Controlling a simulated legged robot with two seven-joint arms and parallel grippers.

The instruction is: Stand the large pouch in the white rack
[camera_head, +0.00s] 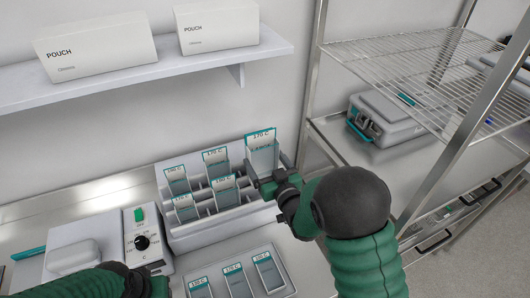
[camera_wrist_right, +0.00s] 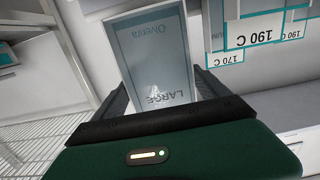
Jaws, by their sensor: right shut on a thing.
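The large pouch (camera_head: 262,150), clear with a teal band, is upright at the right end of the white rack (camera_head: 183,240). My right gripper (camera_head: 268,180) is shut on its lower part. In the right wrist view the pouch (camera_wrist_right: 150,55) reads "LARGE" and sits between the fingers of my right gripper (camera_wrist_right: 160,98). Whether its bottom edge rests in a slot is hidden by the gripper. My left gripper is out of view; only part of my left arm shows at the bottom left.
Several smaller pouches (camera_head: 224,190) stand in the rack's other slots. A tray (camera_head: 248,257) with 3 pouches lies in front. A sealing machine (camera_head: 146,238) stands left. A shelf (camera_head: 150,70) with two boxes hangs above, and a metal wire rack (camera_head: 400,65) stands right.

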